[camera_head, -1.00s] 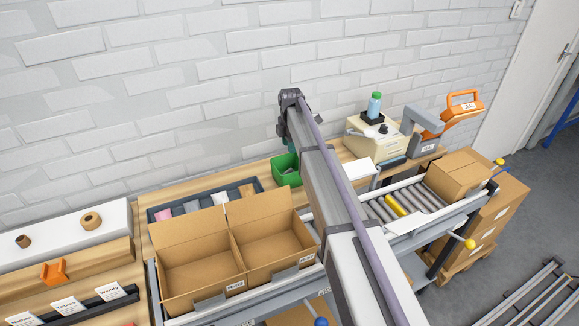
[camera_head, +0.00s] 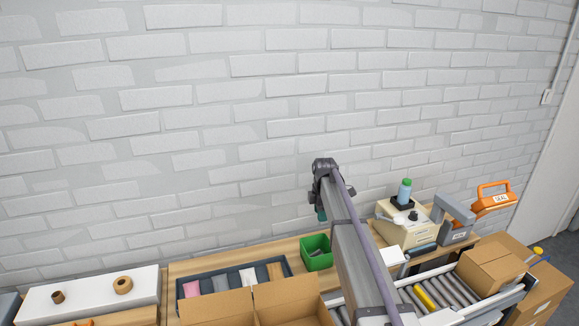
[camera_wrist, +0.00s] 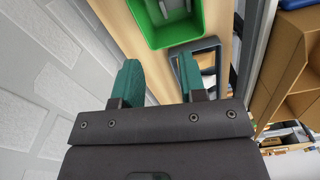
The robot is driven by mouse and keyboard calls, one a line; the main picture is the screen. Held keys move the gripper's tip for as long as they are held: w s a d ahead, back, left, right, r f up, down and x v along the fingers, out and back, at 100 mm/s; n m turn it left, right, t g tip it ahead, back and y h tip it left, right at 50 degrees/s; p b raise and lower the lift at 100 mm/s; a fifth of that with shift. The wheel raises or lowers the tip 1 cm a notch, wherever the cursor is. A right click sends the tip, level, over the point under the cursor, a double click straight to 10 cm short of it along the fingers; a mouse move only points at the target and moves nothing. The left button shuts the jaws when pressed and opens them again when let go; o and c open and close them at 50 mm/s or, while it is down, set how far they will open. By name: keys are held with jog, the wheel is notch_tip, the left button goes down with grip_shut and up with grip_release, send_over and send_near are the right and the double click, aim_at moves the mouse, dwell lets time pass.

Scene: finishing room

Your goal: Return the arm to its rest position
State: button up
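My gripper shows in the wrist view (camera_wrist: 158,82), where its two teal fingers stand apart with nothing between them. In the head view my arm reaches up from the lower right, and the gripper (camera_head: 320,205) at its far end is mostly hidden behind the wrist. The gripper is in the air, just left of my arm and close to the green bin (camera_head: 317,253) in the picture. The green bin also shows in the wrist view (camera_wrist: 158,38), beyond the fingertips.
Open cardboard boxes (camera_head: 215,308) stand at the front. A grey tray (camera_head: 178,290) with several packets lies behind them. A beige machine (camera_head: 405,232), an orange sealer (camera_head: 492,199) and a roller conveyor (camera_head: 436,292) with a closed carton (camera_head: 490,268) are at right. The brick wall rises behind.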

jog(key=s+f+m+b, duration=0.2)
jog(key=s+m, duration=1.7)
jog(key=s, duration=1.9)
jog(key=shift+d, duration=0.35)
